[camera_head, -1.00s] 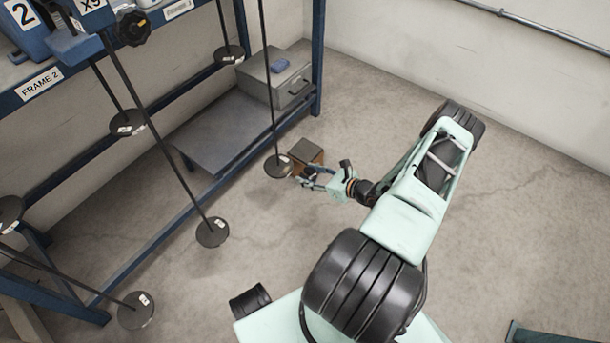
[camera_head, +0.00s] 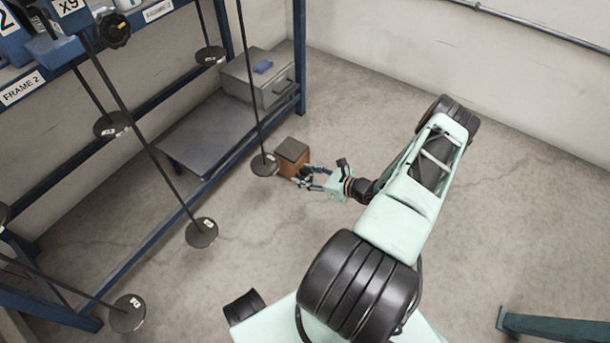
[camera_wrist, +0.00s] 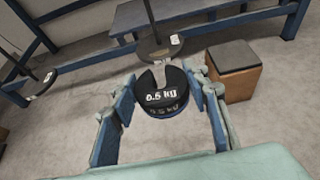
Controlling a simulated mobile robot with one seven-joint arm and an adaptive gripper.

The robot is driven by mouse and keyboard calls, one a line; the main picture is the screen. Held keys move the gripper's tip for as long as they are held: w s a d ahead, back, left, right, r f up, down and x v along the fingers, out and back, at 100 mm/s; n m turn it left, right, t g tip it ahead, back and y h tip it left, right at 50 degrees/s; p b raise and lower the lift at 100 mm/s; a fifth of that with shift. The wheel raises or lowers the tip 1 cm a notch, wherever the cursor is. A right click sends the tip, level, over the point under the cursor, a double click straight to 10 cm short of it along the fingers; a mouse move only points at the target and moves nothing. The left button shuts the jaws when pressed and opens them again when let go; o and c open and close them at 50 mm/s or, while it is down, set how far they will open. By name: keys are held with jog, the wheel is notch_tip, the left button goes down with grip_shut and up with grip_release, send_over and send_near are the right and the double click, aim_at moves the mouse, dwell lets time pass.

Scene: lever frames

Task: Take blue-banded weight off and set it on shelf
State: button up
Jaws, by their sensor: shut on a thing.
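In the wrist view my gripper (camera_wrist: 164,118) is shut on a black slotted weight marked 0.5 kg (camera_wrist: 160,97), with a blue band around its side (camera_wrist: 160,112). Its slot faces away from me. Just beyond it, a thin rod ends in a dark round hanger plate (camera_wrist: 158,48); the weight appears clear of the rod. In the head view my gripper (camera_head: 312,180) is right of that hanger plate (camera_head: 265,165), low above the floor; the weight is hard to make out there. The grey low shelf (camera_head: 205,145) lies behind, inside the blue frame.
A brown box with a dark top (camera_head: 292,158) stands on the floor beside the hanger plate. A grey case (camera_head: 258,80) with a blue item on it occupies the shelf's far end. Several other rods with plates hang to the left. The shelf's near part is bare.

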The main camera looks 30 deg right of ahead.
jog(key=shift+s+r, duration=0.1)
jog(key=shift+s+d, duration=0.45)
jog(key=shift+s, duration=0.5)
jog(key=shift+s+d, duration=0.45)
jog(key=shift+s, duration=0.5)
jog(key=shift+s+d, duration=0.45)
jog(key=shift+s, duration=0.5)
